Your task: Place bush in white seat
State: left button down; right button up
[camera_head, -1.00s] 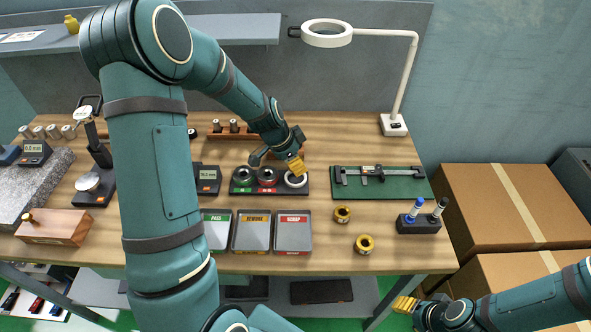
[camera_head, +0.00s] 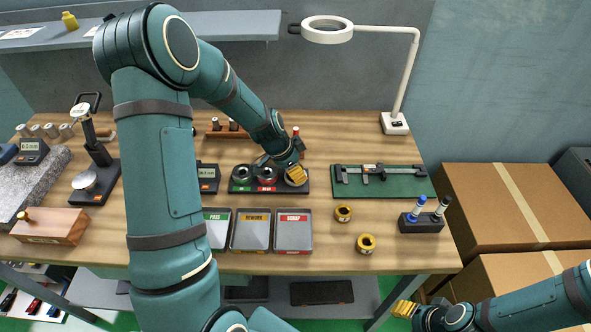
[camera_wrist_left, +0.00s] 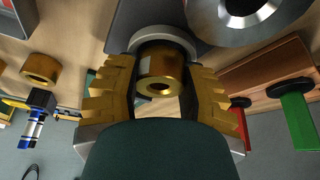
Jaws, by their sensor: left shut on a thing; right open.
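My left gripper (camera_head: 295,173) is shut on a brass bush (camera_wrist_left: 160,70), which sits between its gold fingers in the left wrist view. The gripper is at the right end of the dark seat block (camera_head: 241,188), low over the white seat. The white seat's ring (camera_wrist_left: 160,33) shows just behind the bush in the left wrist view; whether they touch I cannot tell. In the head view the gripper covers most of the white seat and the bush. My right gripper (camera_head: 404,308) is open and empty, off the table's front right.
The green (camera_head: 242,174) and red (camera_head: 267,174) seats are left of the white one. Two brass bushes (camera_head: 343,213) (camera_head: 366,243) stand to the right. Three trays (camera_head: 251,249) lie in front. A caliper mat (camera_head: 408,190) and marker stand (camera_head: 421,224) are at right.

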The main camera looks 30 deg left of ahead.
pick_arm(q)
jog(key=shift+f, duration=0.1)
jog(key=c, duration=0.5)
grip_release()
jog(key=shift+c, duration=0.2)
jog(key=shift+r+p, duration=0.45)
jog(key=shift+p, duration=0.05)
jog(key=p+v, duration=0.1)
jog(key=v, duration=1.1)
jog(key=shift+r+p, duration=0.2)
jog(key=shift+p, duration=0.1)
jog(key=shift+w+r, duration=0.1)
